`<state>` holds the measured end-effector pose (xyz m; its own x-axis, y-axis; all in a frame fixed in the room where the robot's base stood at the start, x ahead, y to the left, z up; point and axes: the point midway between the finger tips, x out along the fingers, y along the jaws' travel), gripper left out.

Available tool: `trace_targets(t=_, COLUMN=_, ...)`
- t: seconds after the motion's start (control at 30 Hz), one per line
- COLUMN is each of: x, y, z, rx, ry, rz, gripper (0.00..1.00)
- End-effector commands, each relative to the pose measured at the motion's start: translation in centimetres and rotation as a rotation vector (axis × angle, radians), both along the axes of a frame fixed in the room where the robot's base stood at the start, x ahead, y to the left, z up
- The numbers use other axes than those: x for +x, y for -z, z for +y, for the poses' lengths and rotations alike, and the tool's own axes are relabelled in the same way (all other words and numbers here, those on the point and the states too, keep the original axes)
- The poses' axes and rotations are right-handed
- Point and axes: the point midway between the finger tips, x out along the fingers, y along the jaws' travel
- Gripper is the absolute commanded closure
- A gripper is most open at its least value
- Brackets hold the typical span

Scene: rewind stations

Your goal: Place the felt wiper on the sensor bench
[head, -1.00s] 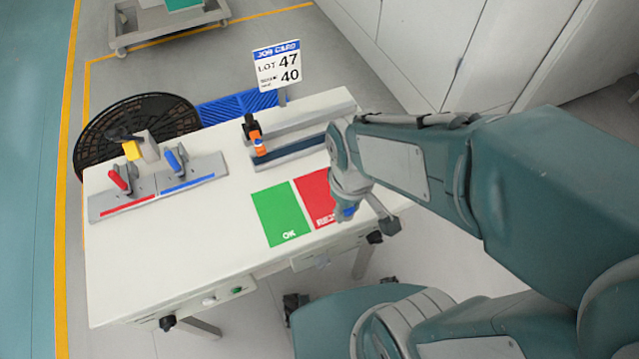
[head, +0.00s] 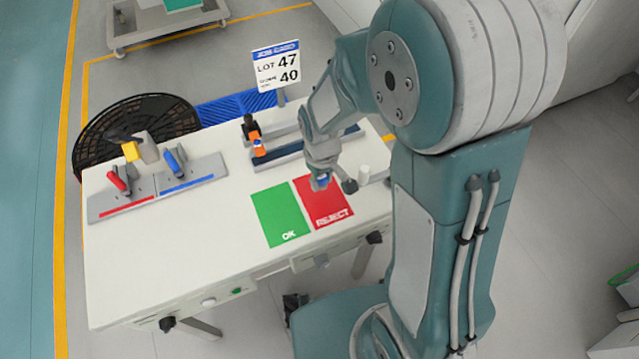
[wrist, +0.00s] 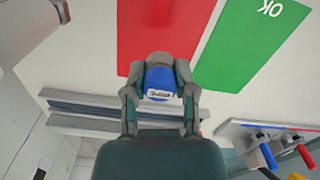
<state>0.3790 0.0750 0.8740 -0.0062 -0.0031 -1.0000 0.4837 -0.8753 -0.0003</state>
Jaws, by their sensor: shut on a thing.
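My gripper (head: 322,180) is shut on a small blue piece (wrist: 159,82) with a white label, which I take to be the felt wiper. In the wrist view it sits between both fingers. In the head view only a bit of blue shows under my gripper, in front of the red REJECT mat (head: 330,209). The white bench (head: 190,240) lies below; no marking tells me whether it is the sensor bench. The gap between the held piece and the bench top is hard to judge.
A green OK mat (head: 278,214) lies left of the red one. Behind is a rail fixture (head: 290,150) with an orange-and-black device (head: 256,138). Red and blue handled clamps (head: 160,185) stand at left. The bench's front left is clear.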

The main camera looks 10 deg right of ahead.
Motion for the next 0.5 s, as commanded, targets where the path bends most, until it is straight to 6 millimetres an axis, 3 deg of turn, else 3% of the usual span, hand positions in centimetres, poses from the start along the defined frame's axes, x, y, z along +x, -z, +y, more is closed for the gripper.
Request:
trace_targets(t=0.23, x=1.3, y=1.8, z=0.3, rx=0.0, ry=0.0, rz=0.002, gripper=1.0)
trace_targets(t=0.4, x=1.2, y=4.2, z=0.2, rx=0.0, ry=0.0, rz=0.002, gripper=1.0)
trace_targets(t=0.5, x=1.2, y=4.5, z=0.2, rx=0.0, ry=0.0, rz=-0.001, gripper=1.0)
